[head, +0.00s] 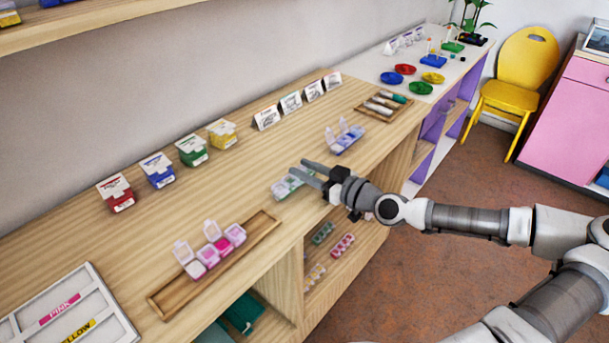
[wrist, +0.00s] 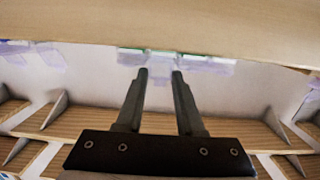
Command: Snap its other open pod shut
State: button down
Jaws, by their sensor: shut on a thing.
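A clear pod strip with green contents (head: 288,186) lies near the front edge of the wooden counter. My gripper (head: 303,170) is at its right end, and its fingers hide part of it. In the wrist view, the fingertips (wrist: 160,72) stand a little apart with a pale translucent part of the strip (wrist: 160,56) between them. My gripper is shut on this strip. I cannot tell which of its lids are up. A lavender-blue strip (head: 347,141) with raised lids stands farther right. A pink strip (head: 222,246) with raised lids is at the left.
The pink strip sits in a long wooden tray (head: 161,300). Red, blue, green and yellow boxes (head: 158,170) and white cards (head: 290,102) line the back. A white sorting tray (head: 110,310) lies at the front left. Bare counter surrounds the green strip.

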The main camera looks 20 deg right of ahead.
jog(key=shift+f, duration=0.1)
dwell(0.4)
jog(key=c, duration=0.5)
grip_release()
jog(key=shift+s+d, duration=0.1)
jog(key=b+v, duration=0.1)
jog(key=v, duration=1.6)
jog(key=shift+s+f, duration=0.1)
jog(key=shift+s, duration=0.1)
